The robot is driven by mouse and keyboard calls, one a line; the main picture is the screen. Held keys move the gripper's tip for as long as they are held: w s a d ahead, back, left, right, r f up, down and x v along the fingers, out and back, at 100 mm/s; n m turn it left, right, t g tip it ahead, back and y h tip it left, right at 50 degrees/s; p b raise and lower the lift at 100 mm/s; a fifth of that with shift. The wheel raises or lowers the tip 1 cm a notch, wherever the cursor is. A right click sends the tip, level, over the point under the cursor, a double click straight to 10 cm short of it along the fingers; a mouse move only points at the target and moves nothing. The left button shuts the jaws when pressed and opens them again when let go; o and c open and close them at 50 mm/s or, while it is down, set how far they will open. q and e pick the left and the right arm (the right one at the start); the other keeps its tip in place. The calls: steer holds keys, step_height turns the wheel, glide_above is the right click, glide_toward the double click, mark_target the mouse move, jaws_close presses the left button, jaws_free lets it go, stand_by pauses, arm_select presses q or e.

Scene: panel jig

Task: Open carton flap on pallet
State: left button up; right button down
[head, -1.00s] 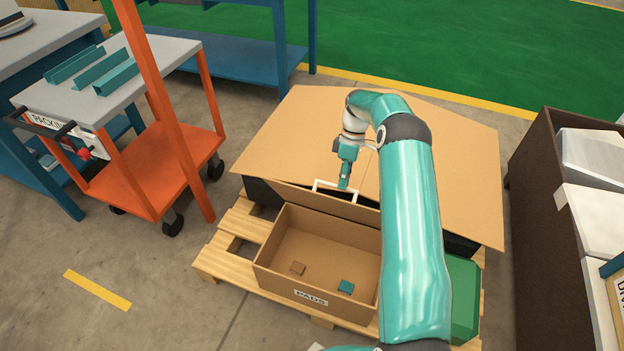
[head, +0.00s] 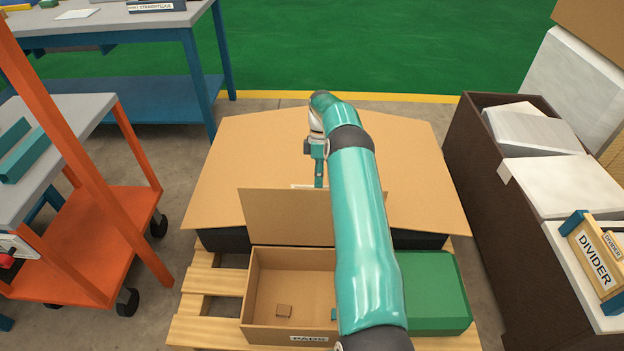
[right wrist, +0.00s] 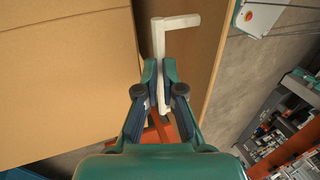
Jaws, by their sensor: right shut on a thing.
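The open carton (head: 252,300), with a PADS label on its front, sits on the wooden pallet (head: 205,280). Its brown flap (head: 285,217) stands raised at the carton's back edge. My right gripper (head: 319,182) is behind the flap's top edge, partly hidden by my own arm. In the right wrist view, its fingers (right wrist: 159,70) are shut on a white bracket-shaped handle (right wrist: 182,21). The handle shows only as a pale sliver in the head view (head: 302,187). My arm hides the carton's right part. My left gripper is out of view.
A large brown panel (head: 250,150) lies behind the flap. A green box (head: 435,290) stands right of the carton. An orange cart (head: 90,225) is left, a dark bin (head: 470,185) right.

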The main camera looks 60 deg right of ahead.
steer(key=shift+s+a+f, duration=0.1)
steer(key=shift+s+f, duration=0.15)
steer(key=shift+f, duration=0.25)
steer(key=shift+s+a+f, duration=0.1)
steer(key=shift+s+f, duration=0.15)
steer(key=shift+f, duration=0.2)
steer(key=c, duration=1.4)
jaws_free()
steer(key=shift+o, duration=1)
steer(key=shift+w+f, duration=0.15)
steer(key=shift+f, duration=0.05)
steer(key=shift+w+r, duration=0.1)
steer(key=shift+r, duration=0.2)
step_height(320, 180, up, 10)
steer(key=shift+f, duration=0.1)
